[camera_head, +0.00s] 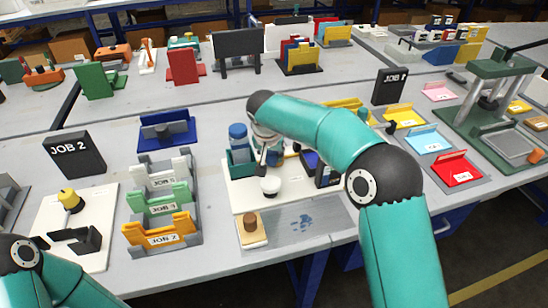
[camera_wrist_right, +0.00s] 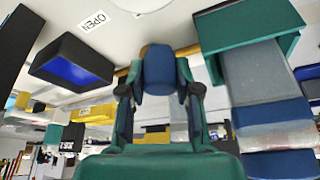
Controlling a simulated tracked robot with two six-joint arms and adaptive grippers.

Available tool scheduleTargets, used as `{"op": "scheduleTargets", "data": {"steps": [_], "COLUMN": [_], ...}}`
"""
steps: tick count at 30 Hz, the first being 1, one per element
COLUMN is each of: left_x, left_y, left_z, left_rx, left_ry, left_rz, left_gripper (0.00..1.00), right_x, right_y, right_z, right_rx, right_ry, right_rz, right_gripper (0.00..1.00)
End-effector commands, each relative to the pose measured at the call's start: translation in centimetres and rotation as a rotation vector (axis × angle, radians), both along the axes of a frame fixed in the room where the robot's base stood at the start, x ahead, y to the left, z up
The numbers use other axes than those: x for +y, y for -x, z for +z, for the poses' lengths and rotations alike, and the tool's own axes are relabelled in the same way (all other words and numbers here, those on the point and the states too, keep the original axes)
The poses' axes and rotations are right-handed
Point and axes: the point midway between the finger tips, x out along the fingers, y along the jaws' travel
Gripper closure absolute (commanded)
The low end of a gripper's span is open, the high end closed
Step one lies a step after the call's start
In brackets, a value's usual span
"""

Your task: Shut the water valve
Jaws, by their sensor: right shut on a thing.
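The water valve shows in the right wrist view as a blue handle (camera_wrist_right: 158,70) by a white surface that carries an OPEN label (camera_wrist_right: 92,22). My right gripper (camera_wrist_right: 160,92) is shut on the blue handle, one finger on each side. In the head view my right gripper (camera_head: 264,156) points down over the white station board (camera_head: 236,198), between a blue-capped bottle (camera_head: 238,136) and a dark box. The valve is mostly hidden there by the gripper and arm. My left arm shows at the lower left, with its gripper out of the picture.
A teal holder (camera_wrist_right: 290,28) with a clear, blue-capped bottle is close beside the gripper. A dark box with a blue screen (camera_wrist_right: 70,65) is on the other side.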

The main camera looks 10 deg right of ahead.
Motion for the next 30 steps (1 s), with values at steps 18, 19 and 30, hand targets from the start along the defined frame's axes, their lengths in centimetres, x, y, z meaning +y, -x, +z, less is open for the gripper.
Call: {"op": "scheduleTargets", "data": {"steps": [18, 19, 30], "left_x": [-0.01, 0.0, 0.0], "left_y": [0.0, 0.0, 0.0], "left_z": [0.25, 0.24, 0.24], "left_rx": [0.0, 0.0, 0.0], "left_ry": [0.0, 0.0, 0.0], "left_rz": [0.0, 0.0, 0.0], "left_gripper": [0.6, 0.6, 0.6], "right_x": [0.73, 0.73, 0.72], "right_y": [-0.58, -0.58, -0.56], "right_z": [0.15, 0.15, 0.13], "right_rx": [-0.005, -0.005, -0.004], "right_ry": [-0.004, -0.004, -0.004], "right_rz": [-0.173, -0.174, -0.173], "right_gripper": [1.0, 1.0, 0.44]}}
